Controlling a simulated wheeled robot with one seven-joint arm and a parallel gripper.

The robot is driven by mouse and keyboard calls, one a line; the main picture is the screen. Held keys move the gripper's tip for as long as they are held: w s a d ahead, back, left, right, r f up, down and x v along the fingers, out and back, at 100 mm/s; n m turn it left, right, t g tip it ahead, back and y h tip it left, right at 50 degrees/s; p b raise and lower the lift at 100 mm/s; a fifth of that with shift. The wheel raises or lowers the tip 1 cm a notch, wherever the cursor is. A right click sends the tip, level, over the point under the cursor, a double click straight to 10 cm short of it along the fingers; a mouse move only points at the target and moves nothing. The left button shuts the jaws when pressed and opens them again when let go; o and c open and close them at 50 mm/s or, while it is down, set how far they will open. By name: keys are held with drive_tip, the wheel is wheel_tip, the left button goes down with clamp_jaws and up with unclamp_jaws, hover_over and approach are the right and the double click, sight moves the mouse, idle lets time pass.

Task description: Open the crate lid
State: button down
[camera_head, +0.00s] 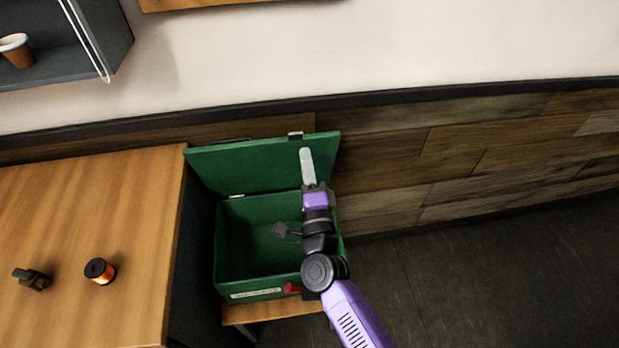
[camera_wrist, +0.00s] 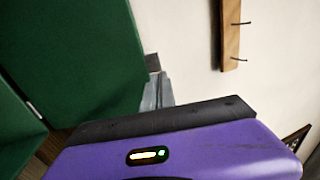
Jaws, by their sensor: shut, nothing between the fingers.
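The green crate (camera_head: 232,240) stands on a low wooden stand beside the table. Its green lid (camera_head: 255,165) is raised and leans back toward the wall, so the crate's inside shows. My gripper (camera_head: 306,155) is shut and empty. In the head view its fingers overlap the right part of the lid's inner face; I cannot tell whether they touch it. The lid also fills the left of the wrist view (camera_wrist: 85,60), and the fingertips (camera_wrist: 158,92) show at the lid's edge there. My arm hides the crate's right side.
A wooden table (camera_head: 90,220) at left holds an orange-and-black spool (camera_head: 100,271) and a small dark object (camera_head: 32,279). A wall shelf (camera_head: 70,55) with a cup (camera_head: 15,50) is at upper left. The dark floor (camera_head: 500,270) at right is clear.

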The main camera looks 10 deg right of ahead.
sight(301, 135)
drive_tip(key=shift+x, duration=2)
drive_tip(key=b+x, duration=0.3)
drive_tip(key=x, duration=0.5)
drive_tip(key=shift+w+f, duration=0.15)
